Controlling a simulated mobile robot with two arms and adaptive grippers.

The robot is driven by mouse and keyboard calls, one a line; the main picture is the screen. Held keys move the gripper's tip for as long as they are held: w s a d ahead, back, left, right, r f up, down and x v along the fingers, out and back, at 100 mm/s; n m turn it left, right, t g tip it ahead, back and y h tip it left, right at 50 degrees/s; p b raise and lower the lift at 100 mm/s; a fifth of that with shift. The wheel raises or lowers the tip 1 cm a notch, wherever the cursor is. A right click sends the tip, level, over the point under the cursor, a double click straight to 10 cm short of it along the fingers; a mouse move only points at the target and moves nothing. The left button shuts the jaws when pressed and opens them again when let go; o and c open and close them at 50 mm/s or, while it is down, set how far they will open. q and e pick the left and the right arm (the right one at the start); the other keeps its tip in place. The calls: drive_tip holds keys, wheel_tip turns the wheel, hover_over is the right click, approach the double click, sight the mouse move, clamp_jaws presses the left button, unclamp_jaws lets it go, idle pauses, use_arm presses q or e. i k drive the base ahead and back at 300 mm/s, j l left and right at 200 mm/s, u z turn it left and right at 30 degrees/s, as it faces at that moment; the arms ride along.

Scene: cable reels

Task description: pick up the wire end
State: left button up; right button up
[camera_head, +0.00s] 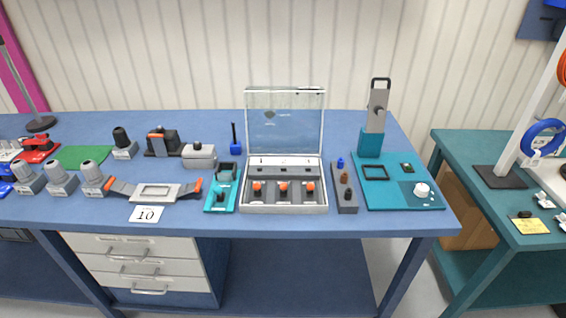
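A blue cable reel (541,138) hangs on a white post (525,100) above the teal table at the right. Part of an orange reel (562,70) shows higher up, cut off by the right edge. A small white tag or clip hangs below the blue reel. I cannot make out a loose wire end for certain. Neither of my grippers is in view.
The blue workbench (100,213) carries an open clear-lidded case (285,205), a teal tray (395,200), a teal stand (371,140) and several tools. The teal table (460,150) bears a yellow card (530,226) and small white parts (544,199). A gap separates the tables.

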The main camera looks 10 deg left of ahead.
sight(344, 176)
drive_tip(key=i+u, duration=0.45)
drive_tip(key=i, duration=0.5)
drive_tip(key=i+j, duration=0.05)
